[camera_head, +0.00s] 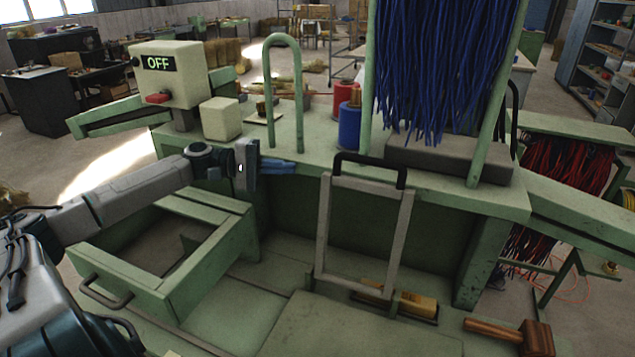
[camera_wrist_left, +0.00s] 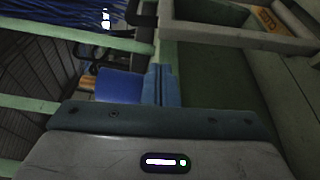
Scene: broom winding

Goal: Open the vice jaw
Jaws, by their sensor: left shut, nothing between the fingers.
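My left gripper (camera_head: 278,166) is shut and empty above the green bench, left of the grey frame. Its blue fingers also show in the left wrist view (camera_wrist_left: 160,85). A grey upright rectangular frame (camera_head: 323,235) with a black handle (camera_head: 370,162) stands at the bench's front edge, apart from the fingers. It also shows in the left wrist view (camera_wrist_left: 235,36). A dark grey block (camera_head: 450,160) lies on the bench below hanging blue bristles (camera_head: 435,60). I cannot tell for sure which part is the vice jaw. My right gripper is not in view.
An OFF switch box (camera_head: 180,85) and a pale block (camera_head: 221,119) stand at the left. A green arch (camera_head: 270,85) and blue spool (camera_head: 349,125) stand behind my gripper. An open tray (camera_head: 125,270) is below my arm. A wooden mallet (camera_head: 535,338) lies front right.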

